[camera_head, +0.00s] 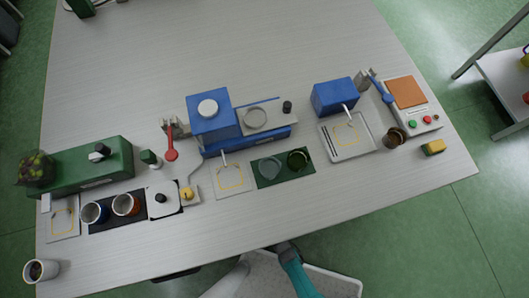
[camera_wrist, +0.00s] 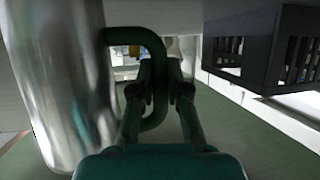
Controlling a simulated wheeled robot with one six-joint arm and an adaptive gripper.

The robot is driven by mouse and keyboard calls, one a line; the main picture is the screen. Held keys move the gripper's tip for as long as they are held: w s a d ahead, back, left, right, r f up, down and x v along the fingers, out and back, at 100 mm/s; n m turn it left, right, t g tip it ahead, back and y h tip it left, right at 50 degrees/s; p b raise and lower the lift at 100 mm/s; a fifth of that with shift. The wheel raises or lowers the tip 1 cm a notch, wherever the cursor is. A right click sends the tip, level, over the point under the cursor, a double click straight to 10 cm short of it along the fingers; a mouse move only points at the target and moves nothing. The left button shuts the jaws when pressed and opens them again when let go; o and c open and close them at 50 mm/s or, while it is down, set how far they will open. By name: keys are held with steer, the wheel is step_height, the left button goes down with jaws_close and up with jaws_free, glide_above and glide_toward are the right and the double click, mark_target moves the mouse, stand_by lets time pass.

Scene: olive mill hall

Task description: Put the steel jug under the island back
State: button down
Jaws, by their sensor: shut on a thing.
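The steel jug (camera_wrist: 65,80) is a large shiny cylinder filling the left of the wrist view, with a dark green handle (camera_wrist: 157,47) on its right side. My gripper (camera_wrist: 160,75) is shut on this handle. The jug looks close to upright. Its top is cut off by the picture, and I cannot tell whether its base touches anything. The island (camera_head: 270,50) is the long grey-topped table in the head view. My arm reaches down at its front edge there, and my gripper and the jug are hidden from that view.
A dark slotted crate (camera_wrist: 240,50) is at the right in the wrist view, with green floor (camera_wrist: 270,135) below. The island top carries a blue machine (camera_head: 212,115), a green machine (camera_head: 90,165), a blue box (camera_head: 334,97) and several cups. A white cart (camera_head: 505,80) stands at the right.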

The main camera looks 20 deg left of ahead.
steer(key=shift+f, duration=0.15)
steer(key=c, duration=1.2)
jaws_free()
steer(key=shift+o, duration=0.2)
steer(key=v, duration=1.2)
